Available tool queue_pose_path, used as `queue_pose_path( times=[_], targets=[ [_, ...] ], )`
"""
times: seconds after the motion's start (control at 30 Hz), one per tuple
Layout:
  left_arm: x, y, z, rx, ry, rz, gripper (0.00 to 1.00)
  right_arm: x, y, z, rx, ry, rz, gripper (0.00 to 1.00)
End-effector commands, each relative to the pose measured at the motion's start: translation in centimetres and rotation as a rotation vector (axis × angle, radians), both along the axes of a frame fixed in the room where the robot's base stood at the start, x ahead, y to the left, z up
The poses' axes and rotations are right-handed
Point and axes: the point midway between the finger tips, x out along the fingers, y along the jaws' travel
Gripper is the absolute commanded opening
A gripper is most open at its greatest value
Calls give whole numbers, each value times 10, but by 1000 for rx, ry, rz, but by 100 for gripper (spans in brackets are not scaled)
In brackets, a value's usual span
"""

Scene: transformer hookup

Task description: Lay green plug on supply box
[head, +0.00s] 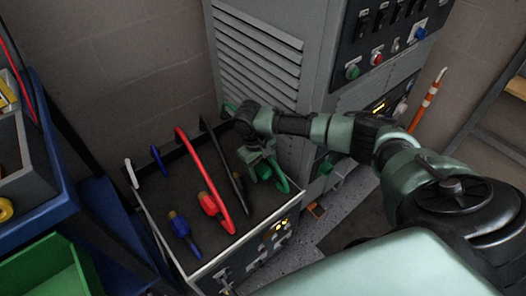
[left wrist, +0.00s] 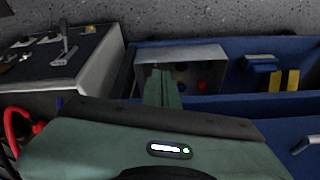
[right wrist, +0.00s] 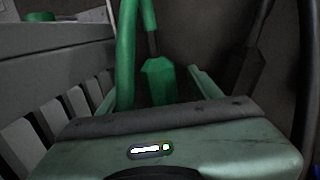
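The supply box (head: 165,217) is a low grey box with a dark top, left of the tall cabinet in the head view. The green plug (head: 263,173) is by the box's right edge, partly hidden under my right gripper (head: 258,157). In the right wrist view the green plug (right wrist: 158,82) is between the spread fingers of my right gripper (right wrist: 153,84), with gaps on both sides. I cannot tell whether it touches the box top. Its green cable (right wrist: 126,45) rises beside it. My left gripper (left wrist: 162,88) is shut and empty, outside the head view.
A red plug (head: 208,203) and a blue plug (head: 180,225) lie on the box top with cables. The tall grey cabinet (head: 262,62) stands close behind my right gripper. A blue cart (head: 100,215) with a green bin (head: 45,270) is at left.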

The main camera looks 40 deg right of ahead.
Motion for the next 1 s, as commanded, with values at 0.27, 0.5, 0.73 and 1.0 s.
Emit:
queue_pose_path(
  times=[0.27,0.5,0.73,1.0],
  targets=[
    [0,0,7,0,0,0,0,2,2,15,1,-2,0,64],
    [7,-1,-11,0,17,-1,0,4,9,58,1,-2,0,64],
    [12,-3,-36,0,25,-4,0,5,12,76,1,-1,1,64],
    [13,-3,-39,1,26,-4,0,5,12,77,0,0,0,64]
  ],
)
